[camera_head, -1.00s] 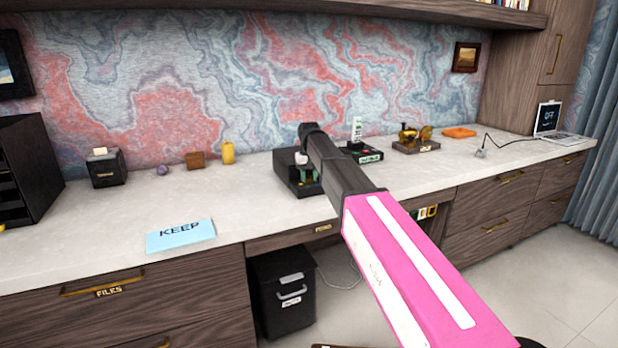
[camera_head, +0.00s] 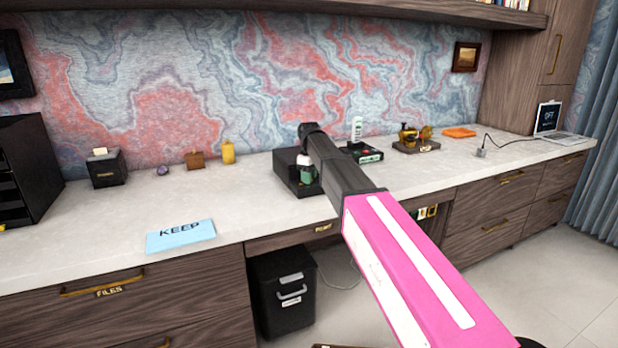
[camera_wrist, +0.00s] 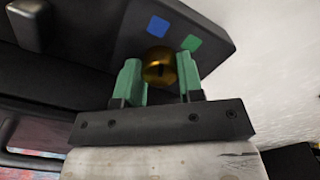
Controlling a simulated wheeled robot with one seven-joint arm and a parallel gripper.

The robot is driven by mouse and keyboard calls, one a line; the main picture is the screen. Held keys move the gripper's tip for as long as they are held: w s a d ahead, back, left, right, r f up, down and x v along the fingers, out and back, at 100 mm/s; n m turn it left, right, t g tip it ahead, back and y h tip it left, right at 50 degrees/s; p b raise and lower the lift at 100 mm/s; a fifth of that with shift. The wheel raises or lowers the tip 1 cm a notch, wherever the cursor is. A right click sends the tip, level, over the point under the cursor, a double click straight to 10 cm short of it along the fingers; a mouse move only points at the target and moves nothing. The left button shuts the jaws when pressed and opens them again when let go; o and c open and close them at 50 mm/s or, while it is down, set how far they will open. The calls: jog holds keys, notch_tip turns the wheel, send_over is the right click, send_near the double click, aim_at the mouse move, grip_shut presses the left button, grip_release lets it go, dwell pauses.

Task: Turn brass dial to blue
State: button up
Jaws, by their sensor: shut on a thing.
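The brass dial (camera_wrist: 159,68) sits on a black panel in the wrist view, between the two green fingers of my gripper (camera_wrist: 160,82), which is shut on it. A blue square (camera_wrist: 157,26) and a green square (camera_wrist: 191,43) are marked on the panel beside the dial. The dial's dark mark is small, and I cannot tell which square it faces. In the head view the black device (camera_head: 285,165) stands on the desk, and my gripper (camera_head: 306,176) is at its front. My arm hides part of the device, and the dial is not visible there.
A blue KEEP sign (camera_head: 180,236) lies near the desk's front edge. A black box (camera_head: 362,153) with a white upright part stands right of the device. A yellow candle-like object (camera_head: 228,152) and a small brown block (camera_head: 195,160) stand to the left. The desk between is clear.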

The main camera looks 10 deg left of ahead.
jog(key=shift+n, duration=0.6)
jog(key=o, duration=0.9)
jog(key=shift+r, duration=0.1)
notch_tip(320, 180, up, 11)
jog(key=shift+f, duration=0.15)
